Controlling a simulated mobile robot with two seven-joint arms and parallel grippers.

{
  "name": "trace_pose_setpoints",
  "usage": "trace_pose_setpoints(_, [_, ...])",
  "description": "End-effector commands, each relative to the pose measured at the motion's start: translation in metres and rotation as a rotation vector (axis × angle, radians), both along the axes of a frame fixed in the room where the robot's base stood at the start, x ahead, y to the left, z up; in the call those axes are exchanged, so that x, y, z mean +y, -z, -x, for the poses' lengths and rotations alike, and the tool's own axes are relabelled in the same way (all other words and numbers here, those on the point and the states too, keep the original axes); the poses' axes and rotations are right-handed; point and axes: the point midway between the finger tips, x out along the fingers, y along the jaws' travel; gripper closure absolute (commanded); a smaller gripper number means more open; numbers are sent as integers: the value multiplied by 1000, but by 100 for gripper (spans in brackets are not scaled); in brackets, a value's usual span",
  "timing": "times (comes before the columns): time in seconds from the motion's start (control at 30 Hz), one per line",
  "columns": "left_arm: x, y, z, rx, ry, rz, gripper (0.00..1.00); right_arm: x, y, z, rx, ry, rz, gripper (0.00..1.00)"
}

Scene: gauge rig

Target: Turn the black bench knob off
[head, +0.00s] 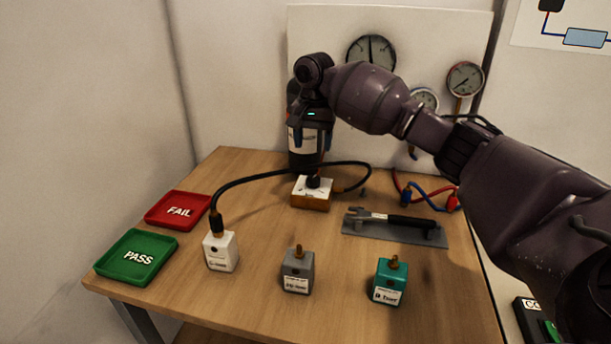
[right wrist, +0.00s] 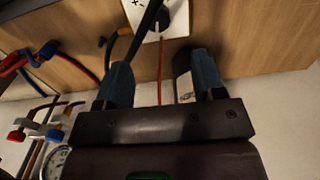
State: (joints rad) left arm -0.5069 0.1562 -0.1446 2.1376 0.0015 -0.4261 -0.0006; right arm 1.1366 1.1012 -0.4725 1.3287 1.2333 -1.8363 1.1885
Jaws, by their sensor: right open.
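The black bench knob (head: 313,181) sits on top of a small white-faced box with a wooden base (head: 311,201), at the back middle of the table. In the right wrist view the knob (right wrist: 161,19) shows at the top, beyond the fingertips, partly crossed by a black hose. My right gripper (head: 312,143) is above and a little behind the knob, apart from it. Its two blue fingers (right wrist: 162,72) are spread with nothing held between them. Which way the knob points is too small to tell. My left gripper is not in view.
A black hose (head: 240,180) arches beside the knob to a white block (head: 221,251). A dark labelled cylinder (head: 303,160) stands behind. A wrench (head: 400,221) lies right. Grey (head: 297,270) and teal (head: 389,281) blocks stand in front; red (head: 178,210) and green (head: 137,257) trays are left.

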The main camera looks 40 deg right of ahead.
Motion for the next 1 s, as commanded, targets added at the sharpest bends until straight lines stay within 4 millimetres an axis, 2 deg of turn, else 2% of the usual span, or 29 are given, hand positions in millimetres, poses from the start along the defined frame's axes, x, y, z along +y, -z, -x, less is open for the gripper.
trace_pose_setpoints(0.13, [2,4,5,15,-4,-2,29,-2,4,1,15,16,-2,37])
trace_pose_setpoints(0.23, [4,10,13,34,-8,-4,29,-1,14,1,15,15,-1,37])
trace_pose_setpoints(0.5, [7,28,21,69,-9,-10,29,-2,63,1,19,13,0,37])
trace_pose_setpoints(0.7, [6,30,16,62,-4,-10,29,-1,92,1,18,13,0,37])
trace_pose_setpoints(1.0, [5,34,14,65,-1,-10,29,-1,106,1,11,13,-1,37])
